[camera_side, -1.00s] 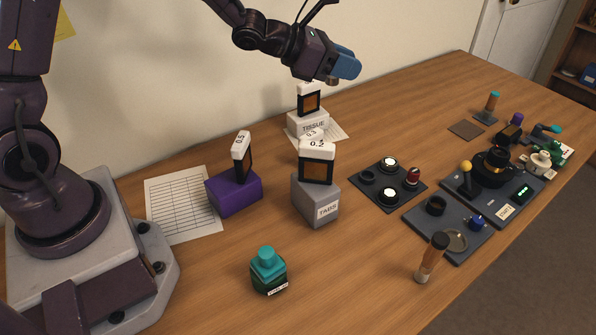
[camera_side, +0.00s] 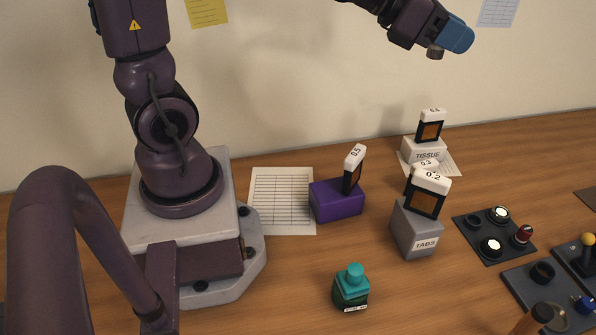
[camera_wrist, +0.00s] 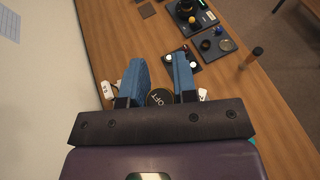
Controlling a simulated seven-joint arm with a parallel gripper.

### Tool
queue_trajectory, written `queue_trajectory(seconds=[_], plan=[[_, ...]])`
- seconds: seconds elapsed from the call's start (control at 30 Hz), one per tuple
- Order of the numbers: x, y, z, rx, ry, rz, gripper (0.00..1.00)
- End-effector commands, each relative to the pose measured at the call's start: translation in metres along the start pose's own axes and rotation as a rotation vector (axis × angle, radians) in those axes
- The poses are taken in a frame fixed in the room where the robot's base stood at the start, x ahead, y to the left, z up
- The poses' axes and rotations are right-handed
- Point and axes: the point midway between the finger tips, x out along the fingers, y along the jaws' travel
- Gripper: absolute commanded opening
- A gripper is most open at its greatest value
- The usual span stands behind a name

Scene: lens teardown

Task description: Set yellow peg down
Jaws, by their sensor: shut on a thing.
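My gripper (camera_side: 455,38) is high above the back of the table, near the wall, with blue fingers. It is shut on a small dark round part (camera_side: 435,53), which hangs clear of everything. In the wrist view my gripper (camera_wrist: 158,62) has this round part (camera_wrist: 160,97) between its fingers, with pale lettering on its face that I cannot read surely. The yellow peg (camera_side: 588,239) is a yellow ball on a dark stem, standing on a dark panel at the right edge. Its yellow ball also shows in the wrist view (camera_wrist: 205,44), apart from my gripper.
A grey TABS box (camera_side: 415,232), a white TISSUE box (camera_side: 428,150) and a purple block (camera_side: 335,203) hold upright tabs. A teal-capped bottle (camera_side: 351,290) stands in front. A dark tray (camera_side: 480,248) with round parts lies right. Bare wood lies between the bottle and panels.

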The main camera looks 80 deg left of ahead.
Motion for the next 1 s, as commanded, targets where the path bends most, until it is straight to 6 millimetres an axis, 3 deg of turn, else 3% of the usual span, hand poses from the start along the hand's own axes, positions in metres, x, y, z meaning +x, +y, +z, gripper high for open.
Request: queue_trajectory(seconds=[0.27, 0.53, 0.77, 1.0], plan=[[-0.005, -0.028, -0.032, 0.152, 0.010, -0.405, 0.04], [-0.029, -0.049, -0.084, 0.418, 0.004, -1.057, 0.04], [-0.062, -0.046, -0.125, 0.669, -0.003, -1.663, 0.04], [-0.099, -0.028, -0.154, 0.907, -0.007, -2.239, 0.04]])
